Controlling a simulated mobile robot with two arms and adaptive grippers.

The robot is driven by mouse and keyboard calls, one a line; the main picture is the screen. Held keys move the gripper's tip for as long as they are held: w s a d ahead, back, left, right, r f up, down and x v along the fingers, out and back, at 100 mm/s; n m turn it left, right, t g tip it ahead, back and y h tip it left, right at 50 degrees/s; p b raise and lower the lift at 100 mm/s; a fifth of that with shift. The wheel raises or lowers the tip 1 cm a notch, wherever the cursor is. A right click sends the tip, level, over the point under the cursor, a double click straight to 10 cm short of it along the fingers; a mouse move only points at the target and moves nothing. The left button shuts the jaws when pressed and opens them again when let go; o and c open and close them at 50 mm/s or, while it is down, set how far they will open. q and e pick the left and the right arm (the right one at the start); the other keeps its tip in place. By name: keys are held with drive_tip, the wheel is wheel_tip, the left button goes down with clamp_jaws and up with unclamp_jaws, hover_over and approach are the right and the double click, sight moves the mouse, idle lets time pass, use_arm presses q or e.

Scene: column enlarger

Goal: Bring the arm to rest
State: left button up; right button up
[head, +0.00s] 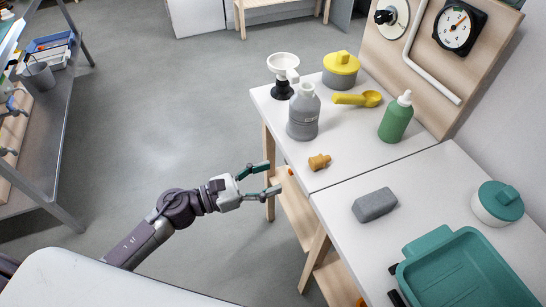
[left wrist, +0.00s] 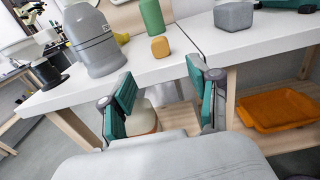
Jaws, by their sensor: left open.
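My left arm comes in from the lower left in the head view. Its gripper (head: 268,181) is open and empty, held in the air just off the left edge of the white table (head: 262,98). In the left wrist view the two teal-padded fingers (left wrist: 162,98) stand apart with nothing between them; the table edge and a wooden lower shelf show beyond. My right gripper is in neither view.
A grey bottle (head: 303,118), an orange stopper (head: 319,162), a yellow scoop (head: 360,99) and a green bottle (head: 396,119) stand or lie on the table. A grey block (head: 374,205) and a teal tray (head: 465,275) are nearer. Open floor (head: 150,110) lies left.

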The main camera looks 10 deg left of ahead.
use_arm(q)
drive_tip(key=w+a+f+n+t+y, duration=0.1)
drive_tip(key=a+f+n+t+y, duration=0.2)
drive_tip(key=f+n, duration=0.5)
drive_tip(key=w+a+f+n+y, duration=0.2)
drive_tip(key=a+f+n+y, duration=0.1)
drive_tip(key=a+f+n, duration=0.3)
drive_tip(key=s+a+f+n+g+y, duration=0.1)
drive_tip(key=s+a+f+n+y, duration=0.15)
drive_tip(key=f+n, duration=0.45)
drive_tip(key=s+a+f+n+g+y, duration=0.1)
drive_tip(key=s+f+n+y, duration=0.3)
drive_tip(key=f, duration=0.5)
drive_tip(key=s+a+f+n+g+y, duration=0.2)
drive_tip(key=s+f+n+g, duration=0.3)
drive_tip(key=s+f+n, duration=0.8)
drive_tip(key=s+d+f+n+g, duration=0.1)
drive_tip(key=s+f+n+g, duration=0.1)
drive_tip(key=s, duration=0.8)
drive_tip(key=s+d+f+n+g, duration=0.1)
drive_tip(key=s+f+n+g, duration=0.2)
drive_tip(key=s+f, duration=0.3)
drive_tip(key=s+n, duration=0.1)
drive_tip(key=s, duration=0.3)
drive_tip(key=shift+s+d+f+g, duration=0.2)
drive_tip(key=shift+s+f+g, duration=0.1)
drive_tip(key=shift+s+f, duration=0.05)
